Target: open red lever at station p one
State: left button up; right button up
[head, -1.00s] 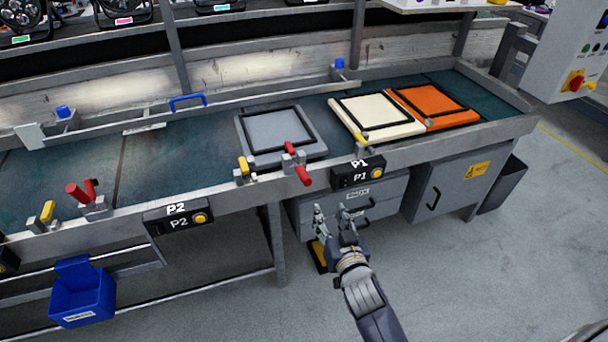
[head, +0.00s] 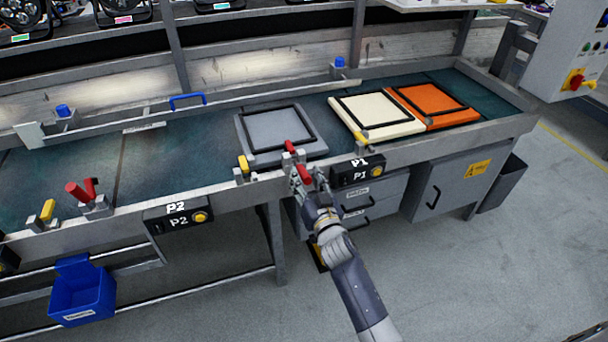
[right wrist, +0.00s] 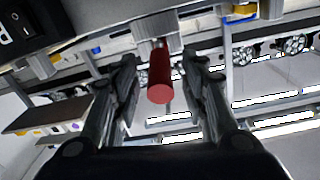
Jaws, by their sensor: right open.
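The red lever (head: 304,174) at station P1 sits on the conveyor's front rail, just left of the P1 box (head: 358,172). It points out and down toward me, and a smaller red part (head: 291,147) stands behind it. My right gripper (head: 308,183) is at the lever, open. In the right wrist view the red lever (right wrist: 161,78) lies between the two open fingers (right wrist: 163,85), with gaps visible on both sides. The fingers partly hide the lever's lower end in the head view. My left gripper is out of view.
A grey tray (head: 240,130), a cream tray (head: 412,129) and an orange tray (head: 465,118) lie on the belt. A yellow part (head: 244,164) is left of the lever. Station P2 has another red lever (head: 76,192). A grey cabinet (head: 450,185) stands below right.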

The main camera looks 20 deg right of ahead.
jog(key=shift+w, duration=0.95)
